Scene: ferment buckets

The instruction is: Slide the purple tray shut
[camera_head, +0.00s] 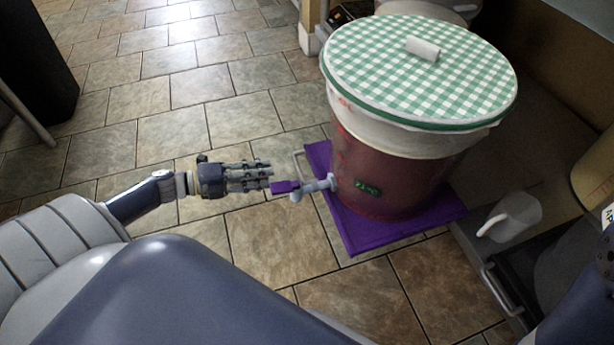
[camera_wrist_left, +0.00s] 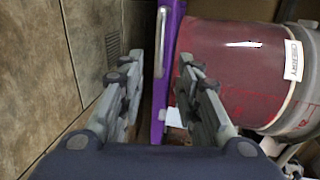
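The purple tray (camera_head: 372,236) juts out over the tiled floor, with a large bucket of red liquid (camera_head: 390,175) standing on it. Its metal handle (camera_head: 298,163) is on its left edge; the handle also shows in the left wrist view (camera_wrist_left: 161,40). My left gripper (camera_head: 268,174) is just left of that edge, pointing at it. In the left wrist view its fingers (camera_wrist_left: 160,95) are spread, with nothing held between them. The purple tray edge (camera_wrist_left: 170,60) lies beyond the fingers. Contact with the tray cannot be told. My right gripper is not in view.
The bucket has a green-checked lid (camera_head: 420,75). Its grey tap (camera_head: 318,187) with a purple lever (camera_head: 284,187) sticks out toward my left fingers. A white jug (camera_head: 513,217) stands at the right, above another metal handle (camera_head: 497,291).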

